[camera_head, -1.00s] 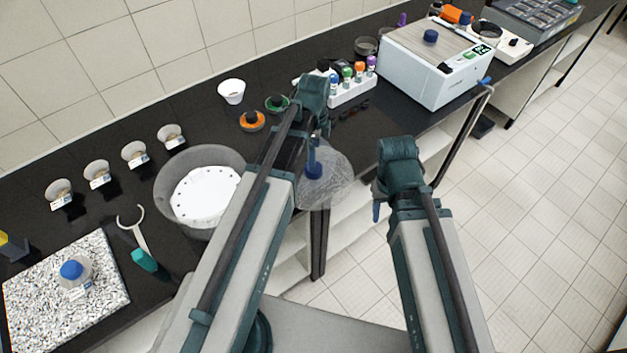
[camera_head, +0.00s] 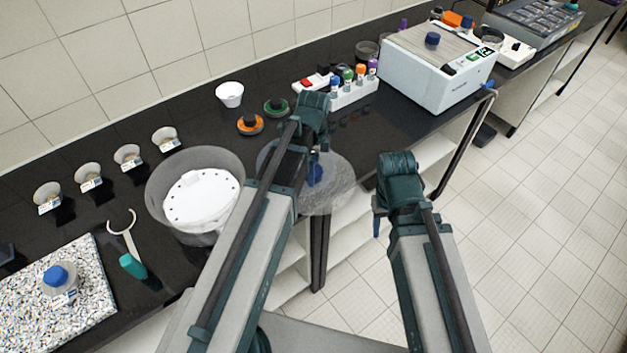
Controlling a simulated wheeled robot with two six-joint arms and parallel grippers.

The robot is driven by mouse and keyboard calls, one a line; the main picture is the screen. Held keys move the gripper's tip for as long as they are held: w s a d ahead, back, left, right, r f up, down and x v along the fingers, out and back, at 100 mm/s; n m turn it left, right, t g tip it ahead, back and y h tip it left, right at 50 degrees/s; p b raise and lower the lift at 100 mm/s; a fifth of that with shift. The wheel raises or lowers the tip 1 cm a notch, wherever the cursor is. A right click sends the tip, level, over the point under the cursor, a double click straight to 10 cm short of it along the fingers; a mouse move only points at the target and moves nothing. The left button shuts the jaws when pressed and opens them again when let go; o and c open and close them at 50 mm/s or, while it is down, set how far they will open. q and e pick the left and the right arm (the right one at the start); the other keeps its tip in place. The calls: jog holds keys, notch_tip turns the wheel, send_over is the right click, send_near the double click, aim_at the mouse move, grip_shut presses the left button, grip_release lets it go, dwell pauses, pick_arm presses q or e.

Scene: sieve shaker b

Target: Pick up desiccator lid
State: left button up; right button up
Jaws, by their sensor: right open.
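The desiccator lid (camera_head: 335,190) is a clear dome with a blue knob (camera_head: 316,174). It is in the air around the counter's front edge, partly hidden behind my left arm. My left gripper (camera_head: 316,160) is at the knob and appears shut on it, though the arm hides part of the grasp. The clear desiccator bowl (camera_head: 235,163) stands uncovered on the counter to the left, with a white perforated plate (camera_head: 200,198) inside. My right gripper (camera_head: 378,222) is open and empty, right of the lid and in front of the counter.
Several small labelled bowls (camera_head: 128,157) line the wall side. A white cup (camera_head: 230,94), orange ring (camera_head: 250,124), green ring (camera_head: 276,106) and bottle rack (camera_head: 350,92) stand behind the arms. A white machine (camera_head: 430,75) is farther right. A speckled slab (camera_head: 85,300) holds a blue-capped bottle (camera_head: 57,278).

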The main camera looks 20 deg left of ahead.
pick_arm(q)
grip_shut()
dwell(0.3)
pick_arm(e)
jog(key=shift+r, duration=0.1)
